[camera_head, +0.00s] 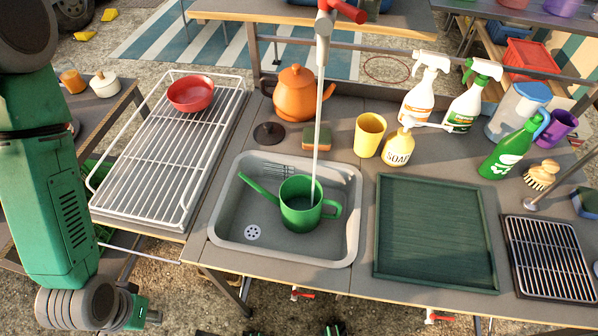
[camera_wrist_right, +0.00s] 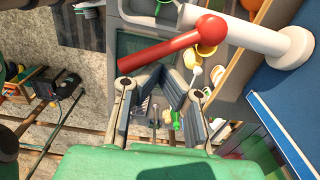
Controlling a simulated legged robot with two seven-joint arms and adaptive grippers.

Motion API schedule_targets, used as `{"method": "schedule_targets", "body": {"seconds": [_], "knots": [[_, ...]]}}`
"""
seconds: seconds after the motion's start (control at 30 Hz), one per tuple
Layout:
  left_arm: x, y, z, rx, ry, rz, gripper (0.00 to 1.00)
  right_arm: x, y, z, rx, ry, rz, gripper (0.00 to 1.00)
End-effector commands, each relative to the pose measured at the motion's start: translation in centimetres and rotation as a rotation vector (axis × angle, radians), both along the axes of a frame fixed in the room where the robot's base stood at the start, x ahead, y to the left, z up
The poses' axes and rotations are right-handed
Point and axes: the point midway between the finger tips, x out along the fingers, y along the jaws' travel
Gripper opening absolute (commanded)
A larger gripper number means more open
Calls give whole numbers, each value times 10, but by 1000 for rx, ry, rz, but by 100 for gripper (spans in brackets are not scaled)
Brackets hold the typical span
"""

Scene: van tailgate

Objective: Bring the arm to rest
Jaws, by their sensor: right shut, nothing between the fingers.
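My left arm (camera_head: 45,195) hangs at the left of the head view, bent near the lower left corner. My left gripper is not in view. The green watering can (camera_head: 300,205) stands upright in the sink (camera_head: 228,250). A thin pale column, apparently water, runs from the tap (camera_head: 323,30) into the can.
A white wire rack (camera_head: 150,190) with a red bowl (camera_head: 191,94) lies left of the sink. A green tray (camera_head: 435,235) and a grill (camera_head: 550,258) lie to the right. An orange teapot (camera_head: 296,95), spray bottles (camera_head: 425,85) and other containers stand behind.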

Motion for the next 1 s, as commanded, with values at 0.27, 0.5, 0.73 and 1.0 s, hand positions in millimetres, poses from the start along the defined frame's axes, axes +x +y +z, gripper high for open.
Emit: {"method": "schedule_targets", "body": {"seconds": [0.27, 0.5, 0.73, 1.0], "knots": [[1, 0, 44, 0, -1, 0, 21, 2, -1, 36, 1, 0, 0, 0], [0, 0, 55, 0, -1, 0, 21, 4, -1, 43, 0, -1, 0, 0], [0, 0, 54, 0, 0, 0, 21, 3, 1, 42, 0, 0, 1, 0], [0, 0, 59, 0, -1, 0, 21, -13, 32, 42, -1, -2, 3, 0]]}}
